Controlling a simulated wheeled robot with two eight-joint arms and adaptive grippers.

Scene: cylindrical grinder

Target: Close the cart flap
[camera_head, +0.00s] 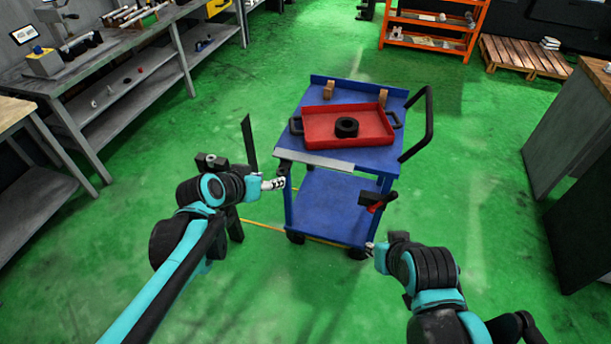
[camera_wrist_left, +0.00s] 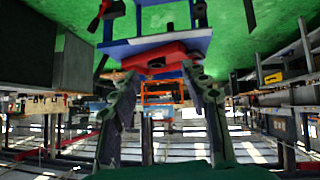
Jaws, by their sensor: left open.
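The blue cart (camera_head: 335,205) stands in the middle of the head view, with a flat top and a lower shelf. A pale grey strip (camera_head: 315,161) runs along the near edge of its top; I take this to be the flap, though its hinge does not show. My left gripper (camera_head: 281,177) is beside the cart's near left corner, just below the top's level. In the left wrist view its two fingers (camera_wrist_left: 158,78) are spread with nothing between them. Whether they touch the cart is unclear. My right gripper (camera_head: 368,248) is low by the cart's near right side, its fingers unclear.
A red tray (camera_head: 375,119) holding a black ring (camera_head: 346,127) sits on the cart top. A black push handle (camera_head: 428,125) rises at its right. A workbench (camera_head: 100,65) lines the left and a grey cabinet (camera_head: 570,135) the right. Green floor around the cart is clear.

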